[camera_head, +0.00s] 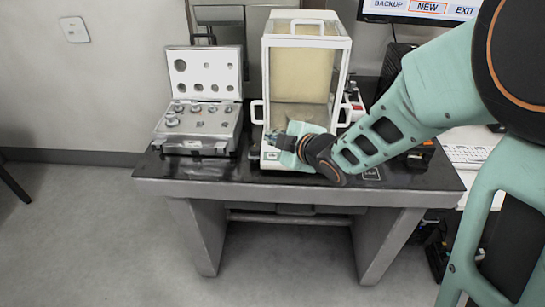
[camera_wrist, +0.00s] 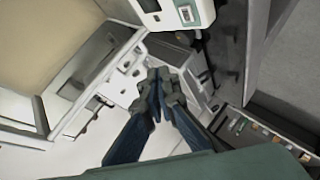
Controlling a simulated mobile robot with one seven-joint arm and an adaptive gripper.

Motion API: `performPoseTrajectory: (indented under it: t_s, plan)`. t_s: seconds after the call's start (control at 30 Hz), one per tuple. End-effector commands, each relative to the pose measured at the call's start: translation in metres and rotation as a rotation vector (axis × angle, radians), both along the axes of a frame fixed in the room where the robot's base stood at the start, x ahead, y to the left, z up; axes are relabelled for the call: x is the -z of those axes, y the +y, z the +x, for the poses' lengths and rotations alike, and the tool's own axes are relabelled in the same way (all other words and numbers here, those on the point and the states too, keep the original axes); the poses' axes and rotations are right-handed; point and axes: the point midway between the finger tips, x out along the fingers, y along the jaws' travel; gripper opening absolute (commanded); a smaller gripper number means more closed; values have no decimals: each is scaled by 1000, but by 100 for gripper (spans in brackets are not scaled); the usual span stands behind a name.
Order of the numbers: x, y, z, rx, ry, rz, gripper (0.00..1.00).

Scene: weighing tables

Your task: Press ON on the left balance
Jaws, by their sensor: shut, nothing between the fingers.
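The balance (camera_head: 306,42) is a white-framed glass case on a pale base, standing at the middle of the dark-topped table. In the head view my gripper (camera_head: 270,138) reaches in from the right, low across the front of its base. In the wrist view my gripper (camera_wrist: 158,74) is shut and empty, its two dark fingers together. The balance's pale frame and base (camera_wrist: 82,128) lie left of the fingers there. My gripper and wrist cover much of the front panel in the head view. I cannot read an ON key or tell whether the fingertips touch the panel.
An open case of metal weights (camera_head: 200,98) stands left of the balance. The dark tabletop (camera_head: 230,180) is clear along its front edge. A screen (camera_head: 425,8) and a keyboard (camera_head: 468,154) are at the right. A white device with a small display (camera_wrist: 185,14) shows at the wrist view's top.

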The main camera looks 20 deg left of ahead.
Motion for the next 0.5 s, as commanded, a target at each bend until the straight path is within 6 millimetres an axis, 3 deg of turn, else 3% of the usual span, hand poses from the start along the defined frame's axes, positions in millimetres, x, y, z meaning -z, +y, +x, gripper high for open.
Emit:
performPoseTrajectory:
  t_s: [0.03, 0.3, 0.5]
  plan:
    - [12, 1, 2, 0, 2, -1, 0]
    - [49, 4, 16, 0, 2, -2, 0]
    - [66, 5, 23, 1, 0, -1, 0]
